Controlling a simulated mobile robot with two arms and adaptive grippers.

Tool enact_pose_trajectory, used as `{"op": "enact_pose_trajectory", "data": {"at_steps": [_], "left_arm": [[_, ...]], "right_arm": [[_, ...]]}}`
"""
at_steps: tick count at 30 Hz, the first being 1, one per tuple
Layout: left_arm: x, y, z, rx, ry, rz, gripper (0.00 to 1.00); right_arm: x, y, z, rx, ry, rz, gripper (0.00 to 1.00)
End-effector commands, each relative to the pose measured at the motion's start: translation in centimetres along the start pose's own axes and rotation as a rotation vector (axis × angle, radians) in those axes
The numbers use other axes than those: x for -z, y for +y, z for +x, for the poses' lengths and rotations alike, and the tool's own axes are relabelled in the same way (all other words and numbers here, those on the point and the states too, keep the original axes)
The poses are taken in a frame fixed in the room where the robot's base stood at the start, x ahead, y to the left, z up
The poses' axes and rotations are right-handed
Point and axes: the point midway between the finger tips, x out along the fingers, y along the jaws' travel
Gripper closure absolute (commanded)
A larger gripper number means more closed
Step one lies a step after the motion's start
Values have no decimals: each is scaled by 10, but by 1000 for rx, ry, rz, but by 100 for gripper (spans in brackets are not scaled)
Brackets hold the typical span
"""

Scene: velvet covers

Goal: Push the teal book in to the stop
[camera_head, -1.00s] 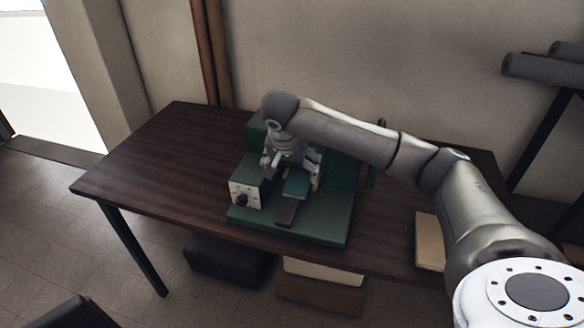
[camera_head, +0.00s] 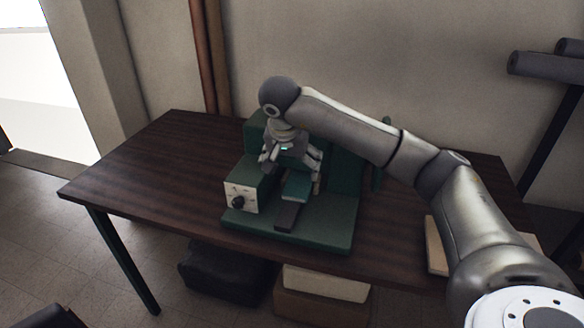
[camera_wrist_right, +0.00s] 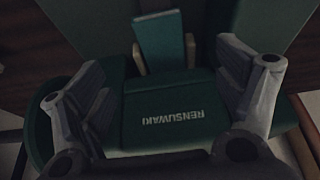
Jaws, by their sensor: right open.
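The teal book (camera_head: 297,187) lies in the green machine (camera_head: 330,232), behind a dark strip (camera_head: 287,215) at the front. In the right wrist view the book (camera_wrist_right: 160,40) stands at the top middle, beyond a dark green block (camera_wrist_right: 165,115) with upside-down lettering. My right gripper (camera_head: 291,170) is over the machine, pointing down, its fingers spread. In the right wrist view the gripper (camera_wrist_right: 162,78) has one finger at each side of the block, with nothing held. I cannot tell whether the book touches a stop. My left gripper is out of view.
A control box (camera_head: 241,197) with a black knob stands at the machine's left. A pale flat object (camera_head: 437,247) lies at the table's right, partly behind my arm. The left part of the dark table (camera_head: 150,180) is clear. Boxes (camera_head: 325,283) sit underneath.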

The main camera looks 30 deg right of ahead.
Motion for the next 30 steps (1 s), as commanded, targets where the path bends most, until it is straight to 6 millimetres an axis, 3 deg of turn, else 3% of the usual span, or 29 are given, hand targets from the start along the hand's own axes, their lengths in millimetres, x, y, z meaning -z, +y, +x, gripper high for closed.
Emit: {"op": "enact_pose_trajectory", "data": {"at_steps": [8,21,30], "left_arm": [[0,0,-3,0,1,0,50],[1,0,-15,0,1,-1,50],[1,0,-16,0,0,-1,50]], "right_arm": [[-1,0,18,-3,-2,-1,12],[-1,0,92,-2,-3,0,12],[0,0,109,0,0,0,12]]}}
